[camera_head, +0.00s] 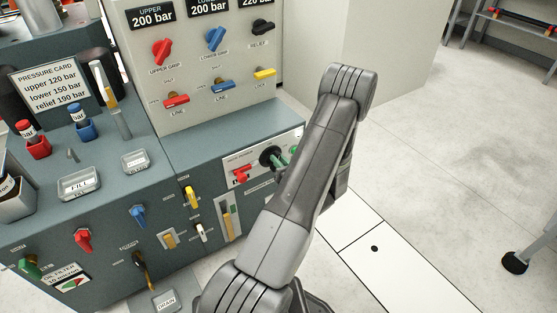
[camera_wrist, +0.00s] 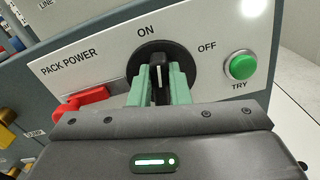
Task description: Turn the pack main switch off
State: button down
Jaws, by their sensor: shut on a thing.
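The pack main switch (camera_wrist: 154,55) is a black round dial with a raised black handle on the white PACK POWER panel (camera_wrist: 92,58). ON is printed above it and OFF to its upper right. The white line on the handle points up, nearer ON than OFF. My gripper (camera_wrist: 160,84) is shut on the handle, one green finger on each side; the fingers hide its lower part. In the head view the black dial (camera_head: 268,153) shows beside my gripper (camera_head: 284,161), and my arm hides what lies to the right.
A green TRY button (camera_wrist: 241,66) sits close to the right of the dial. A red switch or lever (camera_wrist: 86,99) is at its lower left. Above the panel stands a grey block of coloured valves (camera_head: 216,40). Open floor (camera_head: 440,160) lies to the right.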

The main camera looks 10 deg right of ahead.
jog(key=shift+w+d+f+m+p, duration=0.1)
jog(key=shift+d+f+m+p, duration=0.35)
jog(key=shift+m, duration=2.1)
jog(key=shift+w+d+f+m+p, duration=0.15)
jog(key=shift+m+p, duration=0.65)
jog(key=shift+m, duration=1.8)
jog(key=shift+d+f+m+p, duration=0.15)
jog(key=shift+f+m+p, duration=0.35)
jog(key=shift+m, duration=2.05)
jog(key=shift+r, duration=0.1)
jog(key=c, duration=1.4)
grip_release()
jog(key=shift+o, duration=0.2)
jog(key=shift+s, duration=0.1)
jog(key=p+v, duration=0.2)
jog(key=v, duration=1.1)
jog(key=shift+s, duration=0.3)
